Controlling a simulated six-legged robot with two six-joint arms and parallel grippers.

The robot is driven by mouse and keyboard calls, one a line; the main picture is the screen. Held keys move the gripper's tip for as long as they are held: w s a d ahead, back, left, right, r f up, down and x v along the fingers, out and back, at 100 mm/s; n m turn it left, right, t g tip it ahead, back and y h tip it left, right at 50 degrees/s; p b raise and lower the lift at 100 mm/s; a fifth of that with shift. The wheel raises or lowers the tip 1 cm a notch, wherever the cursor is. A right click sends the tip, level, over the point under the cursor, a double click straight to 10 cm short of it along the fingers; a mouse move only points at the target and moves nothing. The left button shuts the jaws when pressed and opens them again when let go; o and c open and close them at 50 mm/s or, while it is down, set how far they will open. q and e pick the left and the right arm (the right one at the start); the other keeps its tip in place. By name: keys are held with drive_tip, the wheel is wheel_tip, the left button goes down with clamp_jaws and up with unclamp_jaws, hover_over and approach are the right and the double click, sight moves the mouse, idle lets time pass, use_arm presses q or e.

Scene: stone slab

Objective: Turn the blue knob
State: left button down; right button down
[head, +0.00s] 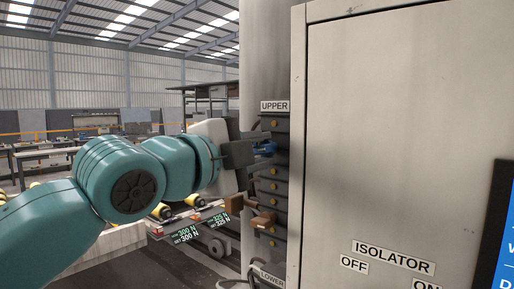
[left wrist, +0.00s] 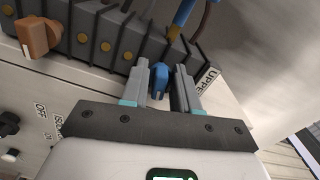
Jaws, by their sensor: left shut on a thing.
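The blue knob (head: 264,149) sits near the top of a dark block row (head: 282,178), just below the UPPER label. It also shows in the left wrist view (left wrist: 158,82) between my two fingers. My left gripper (head: 256,153) reaches in from the left and is shut on the blue knob; its fingers (left wrist: 161,76) stand on either side of it. The gripper's dark body hides part of the knob in the head view. My right gripper is in neither view.
Orange-brown knobs (head: 263,220) stick out lower on the row; one shows in the left wrist view (left wrist: 37,38). A large pale cabinet (head: 410,140) with an ISOLATOR label stands right of it. A blue cable or lever (left wrist: 183,13) shows beyond the fingers.

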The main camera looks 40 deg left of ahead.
use_arm(q)
drive_tip(key=shift+r+m, duration=0.15)
drive_tip(key=shift+m, duration=0.45)
drive_tip(key=c, duration=1.1)
unclamp_jaws()
drive_tip(key=shift+c, duration=0.2)
drive_tip(key=shift+w+a, duration=0.1)
drive_tip(key=shift+w, duration=0.15)
drive_tip(key=shift+s, duration=0.45)
drive_tip(key=s+a, duration=0.1)
drive_tip(key=s, duration=1.4)
drive_tip(key=shift+s, duration=0.15)
drive_tip(key=shift+s+a, duration=0.1)
drive_tip(key=shift+a, duration=0.05)
